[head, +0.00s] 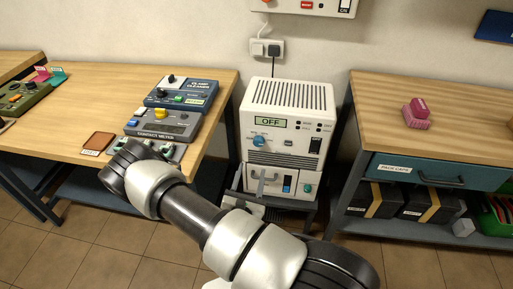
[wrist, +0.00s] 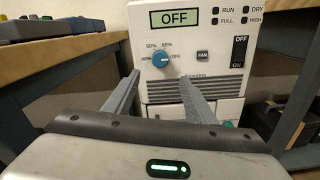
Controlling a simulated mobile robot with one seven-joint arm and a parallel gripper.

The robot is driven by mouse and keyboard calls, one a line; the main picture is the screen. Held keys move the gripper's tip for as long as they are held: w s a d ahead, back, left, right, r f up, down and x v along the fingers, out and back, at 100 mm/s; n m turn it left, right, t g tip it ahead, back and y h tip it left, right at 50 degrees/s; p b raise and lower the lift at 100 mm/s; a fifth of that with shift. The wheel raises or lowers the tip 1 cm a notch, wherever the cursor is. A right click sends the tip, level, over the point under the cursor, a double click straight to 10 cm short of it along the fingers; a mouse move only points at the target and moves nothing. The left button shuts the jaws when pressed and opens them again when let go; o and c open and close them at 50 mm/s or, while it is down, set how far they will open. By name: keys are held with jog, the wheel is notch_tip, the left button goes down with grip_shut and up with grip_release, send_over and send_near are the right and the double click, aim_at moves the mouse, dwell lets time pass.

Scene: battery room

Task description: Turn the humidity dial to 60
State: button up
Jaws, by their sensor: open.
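The white dehumidifier-like unit (head: 286,97) stands between two benches and also fills the middle of the wrist view (wrist: 190,85). Its blue humidity dial (wrist: 161,59) is on the upper left of the front, with percent marks around it, including 50%, 60% and 70%. In the head view the dial (head: 260,141) shows small. I cannot tell for sure which mark its pointer is at. The display (wrist: 175,18) reads OFF. My gripper (wrist: 159,78) is open and empty, its fingers below and either side of the dial, apart from it in the picture.
A FAN button (wrist: 203,56) and a black OFF/ON switch (wrist: 238,50) sit right of the dial. The left bench (head: 75,95) holds several devices. The right bench (head: 470,110) has a blue drawer. A lower panel with another knob (head: 308,188) is below.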

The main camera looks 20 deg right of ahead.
aim_at(259, 145)
jog(key=b+x, duration=0.1)
jog(key=x, duration=1.2)
jog(key=shift+w+d+b, duration=0.1)
jog(key=shift+d+b, duration=0.05)
jog(key=shift+b, duration=0.15)
jog(key=c, duration=1.1)
jog(key=shift+o, duration=0.3)
jog(key=shift+n, duration=0.4)
jog(key=n+p, duration=0.3)
jog(key=n, duration=0.2)
jog(key=shift+n, duration=0.3)
jog(key=n+p, duration=0.1)
jog(key=n, duration=0.4)
jog(key=shift+d+n, duration=0.1)
jog(key=shift+n, duration=0.2)
